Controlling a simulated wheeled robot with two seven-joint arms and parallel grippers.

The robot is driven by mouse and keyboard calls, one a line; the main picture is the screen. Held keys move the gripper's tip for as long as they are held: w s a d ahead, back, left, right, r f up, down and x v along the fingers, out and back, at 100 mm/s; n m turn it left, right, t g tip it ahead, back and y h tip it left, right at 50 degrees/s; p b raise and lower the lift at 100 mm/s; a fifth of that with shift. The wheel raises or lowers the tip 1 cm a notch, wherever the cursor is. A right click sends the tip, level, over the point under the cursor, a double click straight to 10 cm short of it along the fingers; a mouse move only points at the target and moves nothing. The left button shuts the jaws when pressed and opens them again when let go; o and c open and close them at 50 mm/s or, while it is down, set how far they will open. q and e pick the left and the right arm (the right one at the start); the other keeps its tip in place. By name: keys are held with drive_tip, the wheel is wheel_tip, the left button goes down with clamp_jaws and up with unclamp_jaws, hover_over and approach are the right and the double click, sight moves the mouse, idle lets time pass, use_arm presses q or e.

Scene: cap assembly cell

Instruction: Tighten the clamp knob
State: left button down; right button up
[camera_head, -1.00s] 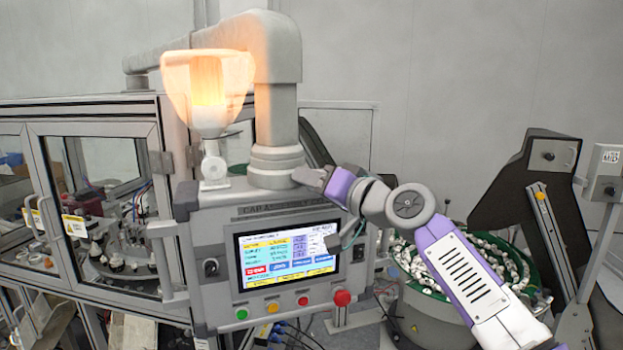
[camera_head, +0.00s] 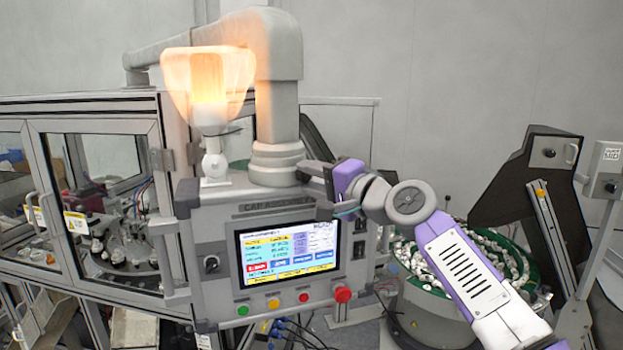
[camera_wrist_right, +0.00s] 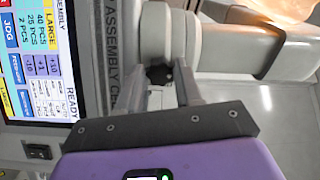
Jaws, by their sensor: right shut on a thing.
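The clamp knob (camera_wrist_right: 158,75) is small and dark, at the collar of the thick grey pipe in the right wrist view. My right gripper (camera_wrist_right: 159,78) has a finger on either side of it and is shut on it. In the head view my right gripper (camera_head: 304,171) reaches in from the right to the pipe's base (camera_head: 276,163), above the control panel's top edge; the knob is hidden there. My left gripper is not in view.
The control panel (camera_head: 215,240) with a lit screen (camera_head: 290,252) and a red button (camera_head: 343,294) sits just below the gripper. A glowing lamp (camera_head: 208,90) stands left of the pipe. A green-rimmed bowl (camera_head: 405,257) of small parts is at lower right.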

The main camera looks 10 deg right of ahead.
idle(0.5)
drive_tip(key=o, duration=0.7)
drive_tip(key=shift+c, duration=0.2)
drive_tip(key=o, duration=0.4)
drive_tip(key=shift+s+d, duration=0.15)
drive_tip(key=shift+s+d, duration=0.1)
drive_tip(key=shift+s, duration=0.1)
drive_tip(key=b+v, duration=0.2)
drive_tip(key=v, duration=0.5)
drive_tip(key=shift+b, duration=0.4)
